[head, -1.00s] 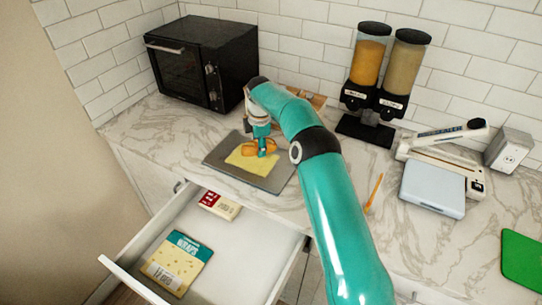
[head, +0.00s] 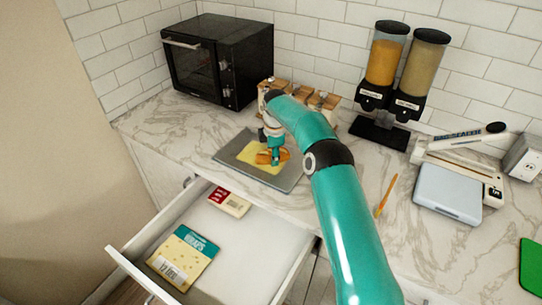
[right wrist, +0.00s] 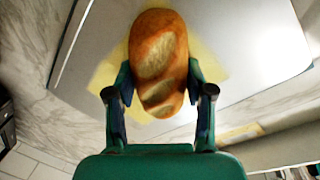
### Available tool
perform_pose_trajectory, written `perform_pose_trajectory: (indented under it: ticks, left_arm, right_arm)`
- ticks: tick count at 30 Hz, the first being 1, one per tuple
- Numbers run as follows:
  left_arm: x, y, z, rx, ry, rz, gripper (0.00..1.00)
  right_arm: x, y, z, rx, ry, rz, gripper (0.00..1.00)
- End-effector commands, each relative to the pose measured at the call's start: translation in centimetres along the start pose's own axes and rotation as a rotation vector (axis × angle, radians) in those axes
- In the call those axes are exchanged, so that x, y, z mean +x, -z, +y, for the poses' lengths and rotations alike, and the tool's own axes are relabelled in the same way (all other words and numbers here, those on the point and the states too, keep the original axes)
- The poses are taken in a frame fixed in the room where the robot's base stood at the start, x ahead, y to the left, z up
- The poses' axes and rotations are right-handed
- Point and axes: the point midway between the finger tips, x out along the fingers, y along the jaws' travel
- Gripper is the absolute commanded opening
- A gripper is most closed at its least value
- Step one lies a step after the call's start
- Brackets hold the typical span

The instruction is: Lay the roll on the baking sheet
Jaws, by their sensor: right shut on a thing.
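The roll (head: 263,158) is golden brown, oblong and scored on top. My right gripper (head: 277,152) is shut on it, one finger on each side. The right wrist view shows the roll (right wrist: 158,55) between the fingers (right wrist: 160,100). The baking sheet (head: 287,181) is a flat grey tray on the marble counter, with a yellow square sheet (head: 246,154) on it. The roll is over the yellow sheet; I cannot tell whether it touches. My left gripper is not in view.
An open drawer (head: 262,240) below holds a wraps packet (head: 184,257) and a small red-and-cream pack (head: 229,202). A black oven (head: 220,60) stands behind left, wooden-looking items (head: 325,101) and dispensers (head: 400,75) behind right. An orange stick (head: 386,195) lies right of my arm.

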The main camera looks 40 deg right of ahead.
Motion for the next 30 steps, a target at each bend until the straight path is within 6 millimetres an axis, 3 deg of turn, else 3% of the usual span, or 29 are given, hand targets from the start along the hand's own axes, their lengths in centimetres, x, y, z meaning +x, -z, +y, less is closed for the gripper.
perform_pose_trajectory:
  ticks: [1, 8, 9, 12, 30]
  left_arm:
    - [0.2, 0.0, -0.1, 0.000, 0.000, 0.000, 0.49]
    - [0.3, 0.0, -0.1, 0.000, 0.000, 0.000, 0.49]
    - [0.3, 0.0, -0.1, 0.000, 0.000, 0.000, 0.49]
    - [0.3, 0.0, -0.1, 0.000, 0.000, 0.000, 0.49]
    - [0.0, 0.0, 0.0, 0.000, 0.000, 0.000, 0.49]
  right_arm:
    - [0.9, 0.2, -0.4, -0.002, 0.013, 0.001, 0.24]
    - [1.5, 0.2, -0.6, -0.003, 0.019, 0.002, 0.25]
    - [1.5, 0.2, -0.6, -0.003, 0.020, 0.002, 0.60]
    - [1.6, 0.3, -0.6, -0.004, 0.020, 0.002, 0.77]
    - [0.5, 0.3, -0.2, -0.004, 0.010, 0.001, 0.78]
